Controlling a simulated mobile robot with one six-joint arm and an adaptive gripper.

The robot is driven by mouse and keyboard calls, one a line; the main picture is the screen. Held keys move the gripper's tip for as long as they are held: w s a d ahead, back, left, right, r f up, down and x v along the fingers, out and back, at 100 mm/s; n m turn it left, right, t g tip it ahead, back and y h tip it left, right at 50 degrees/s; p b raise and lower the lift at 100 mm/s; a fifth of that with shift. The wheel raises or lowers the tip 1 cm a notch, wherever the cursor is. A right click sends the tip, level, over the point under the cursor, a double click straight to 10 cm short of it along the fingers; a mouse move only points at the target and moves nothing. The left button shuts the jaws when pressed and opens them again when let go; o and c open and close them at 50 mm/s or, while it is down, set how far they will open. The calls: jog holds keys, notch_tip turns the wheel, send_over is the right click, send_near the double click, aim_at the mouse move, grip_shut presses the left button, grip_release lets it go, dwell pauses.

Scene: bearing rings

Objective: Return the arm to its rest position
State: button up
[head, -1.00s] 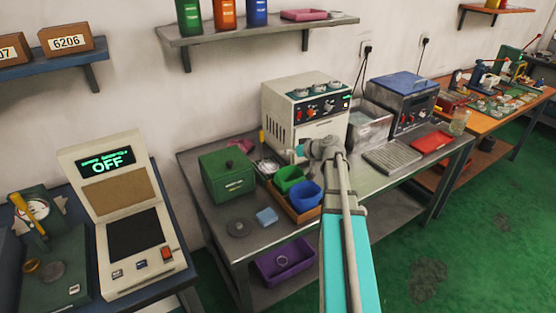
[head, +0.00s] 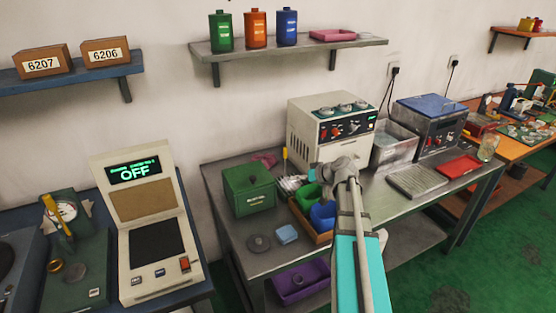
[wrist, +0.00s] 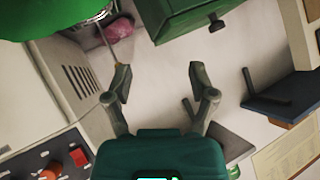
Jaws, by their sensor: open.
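My arm (head: 360,265), turquoise and grey, reaches from the bottom of the head view over the front of the steel bench (head: 228,232). Its far joint stands in front of the cream machine. A green box (wrist: 205,15) with a dark knob shows beyond the fingers, and a green bin (wrist: 45,15) fills the upper left corner.
On the bench are the cream machine (head: 308,138), a blue bin (head: 322,214), a green box (head: 248,190), a blue block (head: 287,234) and a red tray (head: 460,165). A wall shelf (head: 285,49) holds bottles. A scale-like device reading OFF (head: 150,262) stands at left.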

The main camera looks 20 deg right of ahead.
jog(key=s+a+f+g+h+p, duration=0.1)
jog(key=s+a+f+g+h, duration=0.1)
jog(key=s+a, duration=0.7)
jog(key=s+a+f+m+g+h+p, duration=0.1)
jog(key=s+a+f+g+h+p, duration=0.1)
jog(key=s+a+g, duration=0.5)
jog(key=s+a+f+h, duration=0.1)
jog(key=s+a+h, duration=0.1)
jog(key=a, duration=0.3)
jog(key=shift+s+a+g+p, duration=0.2)
jog(key=shift+s+g+p, duration=0.1)
jog(key=shift+s, duration=0.4)
